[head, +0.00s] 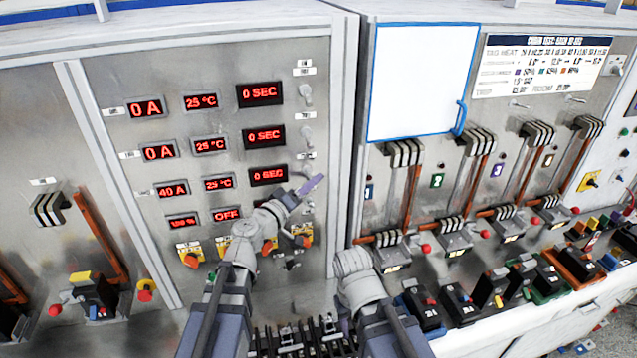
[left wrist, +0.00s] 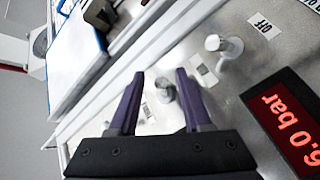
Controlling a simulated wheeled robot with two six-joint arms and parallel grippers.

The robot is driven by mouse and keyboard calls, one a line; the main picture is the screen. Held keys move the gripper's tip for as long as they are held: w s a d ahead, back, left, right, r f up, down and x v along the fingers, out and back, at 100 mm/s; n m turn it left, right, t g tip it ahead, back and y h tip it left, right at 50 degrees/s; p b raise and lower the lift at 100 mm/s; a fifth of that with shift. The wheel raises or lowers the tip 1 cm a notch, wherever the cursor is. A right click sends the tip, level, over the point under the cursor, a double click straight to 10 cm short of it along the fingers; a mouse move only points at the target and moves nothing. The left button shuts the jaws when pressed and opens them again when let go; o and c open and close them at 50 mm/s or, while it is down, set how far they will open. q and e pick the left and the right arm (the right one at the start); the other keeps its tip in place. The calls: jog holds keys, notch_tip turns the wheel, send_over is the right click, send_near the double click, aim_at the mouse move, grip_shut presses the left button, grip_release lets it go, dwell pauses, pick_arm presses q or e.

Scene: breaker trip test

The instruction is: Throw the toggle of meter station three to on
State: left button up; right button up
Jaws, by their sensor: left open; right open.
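The meter panel (head: 105,95) shows rows of red displays, with small grey toggles down its right side. The upper toggle (head: 306,95) and the second toggle (head: 306,135) are clear. My left gripper (head: 312,185) is beside the third row, hiding part of the toggle column there. In the left wrist view its purple fingers (left wrist: 160,98) are open around a small grey toggle (left wrist: 166,90), with gaps on both sides. I cannot tell its station or position for certain. Another toggle (left wrist: 217,46) stands nearby, close to an OFF label (left wrist: 262,27). My right gripper (head: 350,270) is low at centre, its fingers mostly hidden.
The third-row time display (head: 268,175) reads 0 SEC. A display in the left wrist view (left wrist: 288,122) reads 6.0 bar. Orange-based knobs (head: 190,256) sit below the displays. A white blue-edged board (head: 422,80) and breaker levers (head: 410,195) are to the right.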

pick_arm(q)
jog(key=shift+w+d, duration=0.15)
jog(key=shift+w, duration=0.2)
jog(key=shift+c, duration=0.3)
grip_shut()
